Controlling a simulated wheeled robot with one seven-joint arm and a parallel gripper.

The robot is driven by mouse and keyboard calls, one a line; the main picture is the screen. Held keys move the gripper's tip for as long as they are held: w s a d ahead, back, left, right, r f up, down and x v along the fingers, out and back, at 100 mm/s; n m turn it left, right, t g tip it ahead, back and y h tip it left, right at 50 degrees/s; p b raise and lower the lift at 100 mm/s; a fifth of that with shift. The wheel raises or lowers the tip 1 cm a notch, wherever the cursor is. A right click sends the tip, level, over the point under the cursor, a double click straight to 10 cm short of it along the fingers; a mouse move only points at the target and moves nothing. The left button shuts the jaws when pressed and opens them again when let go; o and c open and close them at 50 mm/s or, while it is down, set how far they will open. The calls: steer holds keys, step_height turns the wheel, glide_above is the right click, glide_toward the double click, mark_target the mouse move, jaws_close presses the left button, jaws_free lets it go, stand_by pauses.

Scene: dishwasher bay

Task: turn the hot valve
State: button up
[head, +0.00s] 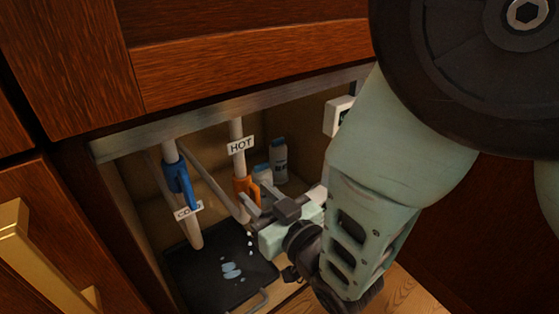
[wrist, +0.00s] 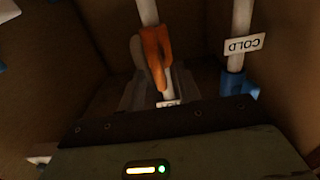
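The hot valve is an orange handle (head: 246,188) on a white vertical pipe below a HOT label (head: 241,145), inside the under-sink cabinet. In the wrist view the orange handle (wrist: 157,52) stands upright in the upper middle, between or just beyond the grey fingers. My gripper (head: 257,202) is close to the handle, at its lower right in the head view. Its fingers look spread apart, and I cannot tell whether they touch the handle. In the wrist view the gripper (wrist: 160,92) shows dark and dim.
The blue cold valve (head: 180,180) is on the pipe to the left; it shows at right in the wrist view (wrist: 238,84). A black tray (head: 190,265) lies on the cabinet floor. Bottles (head: 278,160) stand behind the hot pipe. The cabinet's top rail (head: 200,120) is above.

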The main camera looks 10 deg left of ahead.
steer(key=shift+c, duration=0.3)
jaws_close()
steer(key=shift+w+d+m, duration=0.1)
steer(key=shift+m, duration=0.3)
steer(key=shift+w+d+f+m+p, duration=0.15)
steer(key=shift+f+m+p, duration=0.2)
steer(key=shift+m, duration=2.5)
steer(key=shift+w+d+f+m+p, duration=0.15)
steer(key=shift+f+m+p, duration=0.15)
steer(key=shift+m, duration=2.6)
steer(key=shift+w+d+f+m+p, duration=0.15)
steer(key=shift+f+m+p, duration=0.2)
steer(key=shift+m, duration=2.5)
